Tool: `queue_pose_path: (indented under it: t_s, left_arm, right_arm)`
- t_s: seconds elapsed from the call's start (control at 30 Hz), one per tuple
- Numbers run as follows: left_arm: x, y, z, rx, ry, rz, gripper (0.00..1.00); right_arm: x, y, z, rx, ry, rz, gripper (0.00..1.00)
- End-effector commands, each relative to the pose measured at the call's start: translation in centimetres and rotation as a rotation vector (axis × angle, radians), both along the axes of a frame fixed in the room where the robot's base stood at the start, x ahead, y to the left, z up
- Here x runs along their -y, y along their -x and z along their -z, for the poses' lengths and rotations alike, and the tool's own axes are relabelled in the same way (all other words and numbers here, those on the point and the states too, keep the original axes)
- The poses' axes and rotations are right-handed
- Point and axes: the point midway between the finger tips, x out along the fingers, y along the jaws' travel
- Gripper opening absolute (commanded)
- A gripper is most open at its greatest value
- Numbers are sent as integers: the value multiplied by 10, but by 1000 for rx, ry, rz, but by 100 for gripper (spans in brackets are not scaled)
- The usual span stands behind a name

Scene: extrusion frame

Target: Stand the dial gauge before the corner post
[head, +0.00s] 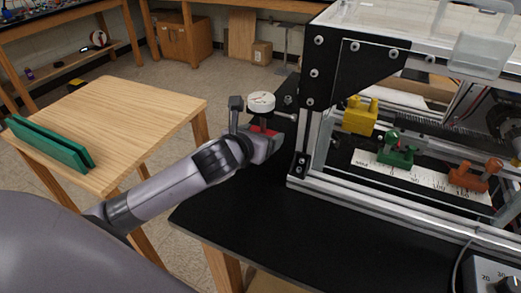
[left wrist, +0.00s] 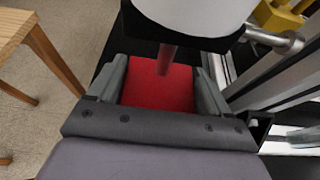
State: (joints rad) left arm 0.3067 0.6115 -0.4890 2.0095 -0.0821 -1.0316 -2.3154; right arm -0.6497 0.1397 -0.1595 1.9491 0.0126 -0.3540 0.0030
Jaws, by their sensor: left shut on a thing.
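The dial gauge (head: 261,102) has a white round head on a red stem and a red base. My left gripper (head: 262,133) is shut on it, and the gauge looks upright. In the left wrist view the red base (left wrist: 158,88) lies between the two fingers, under the white head (left wrist: 190,14). The gauge is just left of the corner post (head: 300,140) in the head view, and a thin metal rod sticks out of it toward the post. I cannot tell whether its base touches the black tabletop. My right gripper is out of view.
The extrusion frame (head: 400,208) stands on the black tabletop (head: 240,210). Inside are yellow (head: 361,117), green (head: 396,152) and orange (head: 473,177) fixtures. A wooden table (head: 135,105) with a green grooved block (head: 50,145) is at left.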

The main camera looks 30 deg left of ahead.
Motion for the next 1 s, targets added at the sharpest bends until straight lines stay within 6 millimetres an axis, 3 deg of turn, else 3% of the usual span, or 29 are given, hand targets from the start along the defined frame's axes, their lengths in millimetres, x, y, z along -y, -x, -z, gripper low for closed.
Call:
queue_pose_path:
  t_s: [0.3,0.73,0.77,0.8,1.0]
  left_arm:
    - [0,0,38,4,0,0,23]
    - [0,-1,42,5,-1,0,23]
    - [0,0,44,0,-1,-1,88]
    - [0,0,44,-1,-1,-1,100]
    - [0,0,44,-1,-1,-1,100]
  right_arm:
    - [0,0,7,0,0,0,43]
    - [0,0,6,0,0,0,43]
    - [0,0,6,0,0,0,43]
    - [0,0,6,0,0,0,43]
    - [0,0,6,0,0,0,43]
